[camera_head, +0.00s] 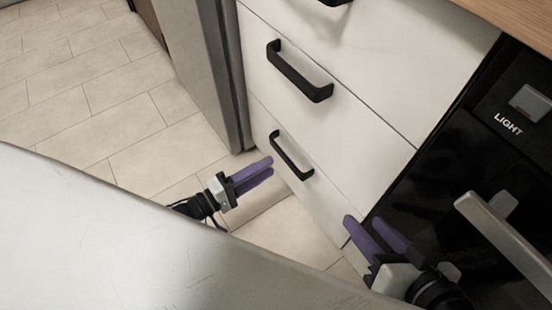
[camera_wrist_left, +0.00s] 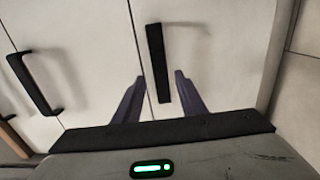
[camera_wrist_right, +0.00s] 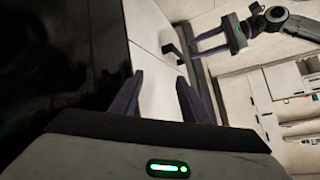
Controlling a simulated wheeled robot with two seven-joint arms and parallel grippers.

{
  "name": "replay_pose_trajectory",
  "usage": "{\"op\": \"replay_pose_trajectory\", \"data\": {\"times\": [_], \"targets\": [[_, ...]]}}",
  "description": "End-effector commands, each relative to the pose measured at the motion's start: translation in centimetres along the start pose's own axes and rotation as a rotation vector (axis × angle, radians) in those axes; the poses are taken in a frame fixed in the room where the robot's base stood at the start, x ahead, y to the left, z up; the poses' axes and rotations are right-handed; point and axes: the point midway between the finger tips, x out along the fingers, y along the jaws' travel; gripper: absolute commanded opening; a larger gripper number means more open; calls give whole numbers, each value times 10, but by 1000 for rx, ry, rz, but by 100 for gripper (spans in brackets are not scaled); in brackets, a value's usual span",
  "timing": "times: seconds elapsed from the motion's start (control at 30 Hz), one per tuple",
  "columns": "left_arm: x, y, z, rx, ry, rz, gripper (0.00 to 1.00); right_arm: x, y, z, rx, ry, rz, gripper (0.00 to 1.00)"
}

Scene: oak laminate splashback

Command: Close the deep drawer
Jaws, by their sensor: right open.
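A white drawer stack stands at the upper middle of the head view. Its lowest drawer front (camera_head: 322,198) has a black bar handle (camera_head: 291,156), and the front above (camera_head: 350,115) has another (camera_head: 299,72). I see no clear gap at the fronts; which one is the deep drawer is not marked. My left gripper (camera_head: 269,167) is open just in front of the lowest handle. In the left wrist view that handle (camera_wrist_left: 158,60) appears between the spread purple fingers; contact cannot be told. My right gripper (camera_head: 362,220) is open and empty near the lowest drawer's right edge.
A black oven (camera_head: 430,190) with a metal handle (camera_head: 505,243) stands right of the drawers, close to my right gripper. A grey panel (camera_head: 212,70) stands left of them. Tiled floor (camera_head: 90,90) is clear at left. A wooden counter (camera_head: 515,20) runs above.

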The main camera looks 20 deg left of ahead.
Motion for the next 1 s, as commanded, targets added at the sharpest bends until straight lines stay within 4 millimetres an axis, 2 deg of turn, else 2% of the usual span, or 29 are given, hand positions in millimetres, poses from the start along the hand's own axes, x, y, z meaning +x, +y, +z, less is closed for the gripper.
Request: {"op": "replay_pose_trajectory", "data": {"times": [0.1, 0.3, 1.0], "targets": [[-22, 2, 0, 0, 0, -2, 38, 0, 3, 3, -4, -22, 13, 42], [-41, 1, 0, 0, 1, 1, 38, 3, 8, 9, -9, -42, 25, 42], [-43, 0, 0, 0, 0, 1, 38, 3, 7, 6, -7, -37, 24, 42]]}}
